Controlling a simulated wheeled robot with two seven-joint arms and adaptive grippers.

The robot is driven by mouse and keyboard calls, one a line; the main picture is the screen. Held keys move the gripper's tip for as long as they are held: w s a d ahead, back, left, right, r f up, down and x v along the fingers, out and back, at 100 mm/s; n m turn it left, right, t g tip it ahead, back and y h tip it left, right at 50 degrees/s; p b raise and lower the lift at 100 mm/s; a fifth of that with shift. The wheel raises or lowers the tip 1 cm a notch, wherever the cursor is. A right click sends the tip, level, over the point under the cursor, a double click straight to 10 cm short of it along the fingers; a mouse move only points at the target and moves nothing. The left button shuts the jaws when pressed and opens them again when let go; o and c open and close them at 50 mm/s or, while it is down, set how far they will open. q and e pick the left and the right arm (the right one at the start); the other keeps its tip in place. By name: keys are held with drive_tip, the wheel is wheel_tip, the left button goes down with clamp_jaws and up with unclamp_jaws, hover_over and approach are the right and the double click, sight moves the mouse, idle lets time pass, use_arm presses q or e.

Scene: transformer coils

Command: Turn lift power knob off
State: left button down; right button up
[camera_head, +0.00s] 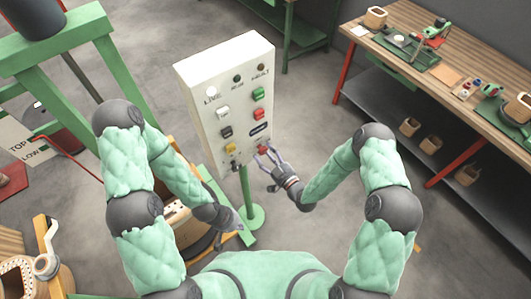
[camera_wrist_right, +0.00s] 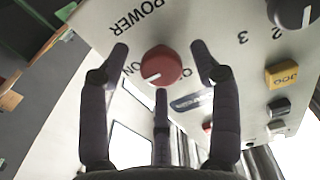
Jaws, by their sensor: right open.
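The red power knob (camera_wrist_right: 170,76) is on the pale control panel (camera_head: 215,75). It is round, with a white pointer line, and the word POWER is beside it. Part of an ON label shows near the knob. My right gripper (camera_head: 266,159) is at the lower right of the panel in the head view. Its fingers are open, with one on each side of the knob in the right wrist view and a third below. I cannot tell whether they touch it. My left gripper (camera_head: 238,228) hangs low, below the panel, and its fingers are hard to make out.
The panel stands on a green post with a round base (camera_head: 251,216). A yellow button (camera_wrist_right: 282,74) and a dark knob (camera_wrist_right: 292,12) are near the power knob. A green frame (camera_head: 55,45) is at left; a wooden workbench (camera_head: 455,75) is at right. Grey floor lies between.

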drive_tip(key=shift+w+a, duration=0.2)
drive_tip(key=shift+w, duration=0.1)
drive_tip(key=shift+c, duration=0.3)
drive_tip(key=c, duration=1)
drive_tip(key=shift+c, duration=0.2)
drive_tip(key=shift+s+f+n+b, duration=0.1)
drive_tip(key=shift+f+n+b, duration=0.05)
drive_tip(key=shift+n+b, duration=0.7)
drive_tip(key=n+b, duration=1.4)
drive_tip(key=b, duration=0.1)
drive_tip(key=shift+f, duration=0.15)
drive_tip(key=shift+c, duration=0.2)
drive_tip(key=shift+n+b, duration=0.95)
drive_tip(key=shift+b, duration=0.2)
drive_tip(key=shift+d+r, duration=0.1)
drive_tip(key=shift+r, duration=0.15)
drive_tip(key=shift+n, duration=0.3)
